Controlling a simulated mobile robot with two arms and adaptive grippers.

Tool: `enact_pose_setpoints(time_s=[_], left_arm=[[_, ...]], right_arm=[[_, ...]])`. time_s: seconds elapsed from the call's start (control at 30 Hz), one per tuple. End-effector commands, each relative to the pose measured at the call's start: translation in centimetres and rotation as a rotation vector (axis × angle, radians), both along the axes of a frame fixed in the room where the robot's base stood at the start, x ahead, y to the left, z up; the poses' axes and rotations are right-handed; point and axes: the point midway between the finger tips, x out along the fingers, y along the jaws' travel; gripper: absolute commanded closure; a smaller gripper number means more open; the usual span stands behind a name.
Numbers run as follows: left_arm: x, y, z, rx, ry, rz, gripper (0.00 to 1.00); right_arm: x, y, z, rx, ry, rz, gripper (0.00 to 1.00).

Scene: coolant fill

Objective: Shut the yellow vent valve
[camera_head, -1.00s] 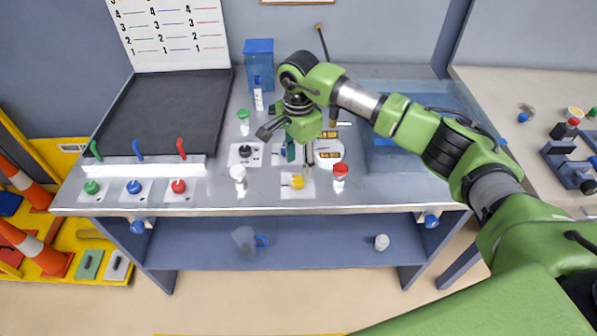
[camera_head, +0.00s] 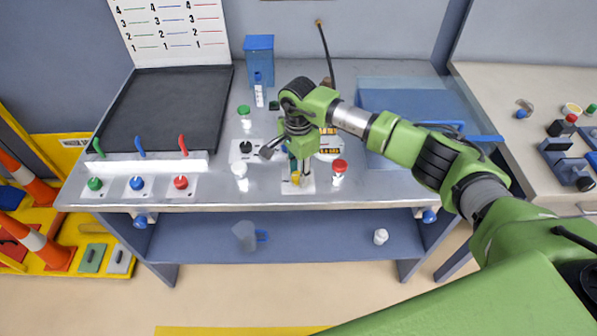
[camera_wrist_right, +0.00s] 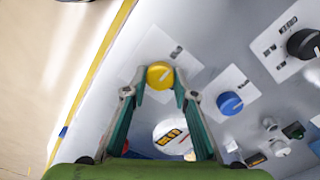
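The yellow vent valve (camera_wrist_right: 160,75) is a round knob with a pale pointer line on a white plate. In the head view the valve (camera_head: 296,179) is partly hidden by my right gripper (camera_head: 298,168), which points down over it. In the right wrist view my right gripper (camera_wrist_right: 160,88) is open, with one teal fingertip on each side of the yellow knob. I cannot tell whether the fingertips touch it. My left gripper is not in view.
A blue knob (camera_wrist_right: 229,103) and a black knob (camera_wrist_right: 304,43) sit near the valve. A white-capped bottle (camera_head: 240,172) and a red-capped one (camera_head: 339,168) stand either side. A blue bin (camera_head: 400,110) is behind my right arm.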

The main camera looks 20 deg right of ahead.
Motion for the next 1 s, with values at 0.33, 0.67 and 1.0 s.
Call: enact_pose_setpoints(time_s=[0.33, 0.67, 1.0], left_arm=[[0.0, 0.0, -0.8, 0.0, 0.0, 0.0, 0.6], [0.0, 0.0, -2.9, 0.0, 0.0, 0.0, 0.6], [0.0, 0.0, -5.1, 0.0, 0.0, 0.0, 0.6]], right_arm=[[0.0, -0.1, -0.1, 0.0, -0.002, -0.068, 0.96], [0.0, 0.0, -0.3, 0.0, -0.002, -0.317, 0.96], [0.0, -0.1, -0.2, 0.0, -0.003, -0.641, 0.96]])
